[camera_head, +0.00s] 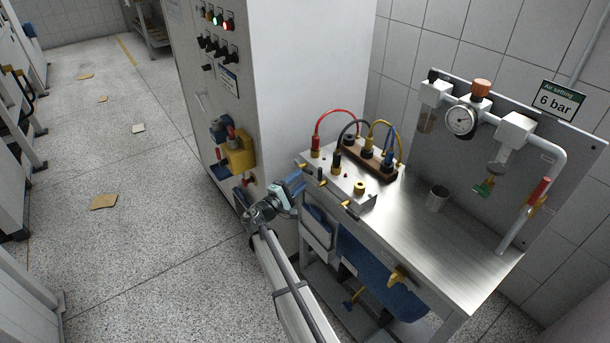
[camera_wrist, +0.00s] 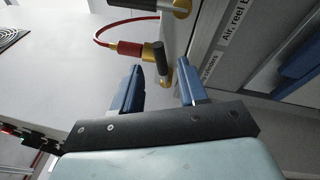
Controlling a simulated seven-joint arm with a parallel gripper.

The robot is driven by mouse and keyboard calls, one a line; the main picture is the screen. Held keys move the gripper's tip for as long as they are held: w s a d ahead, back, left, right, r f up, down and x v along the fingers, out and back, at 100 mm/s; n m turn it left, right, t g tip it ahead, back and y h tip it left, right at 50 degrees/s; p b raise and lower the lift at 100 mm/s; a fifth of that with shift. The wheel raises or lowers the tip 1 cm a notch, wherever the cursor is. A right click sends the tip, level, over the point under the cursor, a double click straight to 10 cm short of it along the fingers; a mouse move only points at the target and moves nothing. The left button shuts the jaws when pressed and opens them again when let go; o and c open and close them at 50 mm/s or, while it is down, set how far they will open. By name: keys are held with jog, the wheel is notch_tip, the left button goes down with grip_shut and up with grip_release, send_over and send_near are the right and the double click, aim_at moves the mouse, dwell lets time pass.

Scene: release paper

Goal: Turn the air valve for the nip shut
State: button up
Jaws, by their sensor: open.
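In the wrist view, a valve with a black handle (camera_wrist: 161,60) and brass end stands between and just beyond the blue fingertips of my gripper (camera_wrist: 162,74). A red hose joins its red fitting (camera_wrist: 130,48). A second valve (camera_wrist: 181,8) shows at the top edge. The jaws are open, and I see no clear contact with the handle. I cannot read which valve is the nip's; the labels are partly cut off.
A grey cabinet (camera_head: 300,75) with switches stands close on the left. The floor (camera_head: 155,235) at left is mostly open, with scraps lying about.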

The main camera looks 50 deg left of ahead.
jog(key=shift+x, duration=2.1)
jog(key=shift+c, duration=0.2)
grip_shut()
jog(key=shift+s, duration=0.1)
